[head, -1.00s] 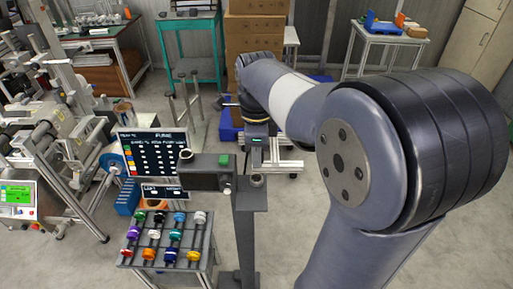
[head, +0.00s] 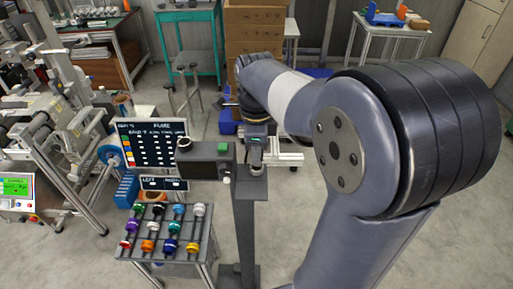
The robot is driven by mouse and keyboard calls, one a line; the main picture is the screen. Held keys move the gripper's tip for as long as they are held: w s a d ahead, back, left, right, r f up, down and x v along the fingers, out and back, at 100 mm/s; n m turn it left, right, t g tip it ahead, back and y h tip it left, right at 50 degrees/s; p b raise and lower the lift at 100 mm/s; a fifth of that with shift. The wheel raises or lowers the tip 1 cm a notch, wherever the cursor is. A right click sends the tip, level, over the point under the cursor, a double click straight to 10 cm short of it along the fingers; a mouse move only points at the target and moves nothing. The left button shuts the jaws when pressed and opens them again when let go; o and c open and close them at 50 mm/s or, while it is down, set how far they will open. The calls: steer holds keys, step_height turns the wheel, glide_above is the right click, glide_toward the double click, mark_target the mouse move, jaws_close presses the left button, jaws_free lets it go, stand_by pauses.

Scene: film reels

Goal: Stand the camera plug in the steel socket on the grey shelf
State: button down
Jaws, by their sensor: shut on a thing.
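My gripper (head: 256,158) points down above the top of a grey shelf on a post (head: 249,188). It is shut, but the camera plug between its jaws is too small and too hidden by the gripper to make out. The steel socket (head: 256,171) shows only in part on the shelf top, just under the fingertips. I cannot tell whether the plug touches the socket or is in it.
Left of the shelf top is a dark box (head: 205,169) with a green button and a round knob. A film machine (head: 50,130) stands at far left.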

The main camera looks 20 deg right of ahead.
steer(key=shift+a+f+b, duration=0.1)
steer(key=shift+f+b, duration=0.65)
steer(key=shift+f, duration=0.6)
steer(key=c, duration=1.1)
jaws_free()
steer(key=shift+r, duration=0.1)
step_height(320, 180, up, 11)
steer(key=shift+f, duration=0.1)
steer(key=shift+f, duration=0.15)
step_height(320, 180, down, 10)
steer(key=shift+f, duration=0.2)
step_height(320, 180, up, 2)
steer(key=shift+p, duration=0.75)
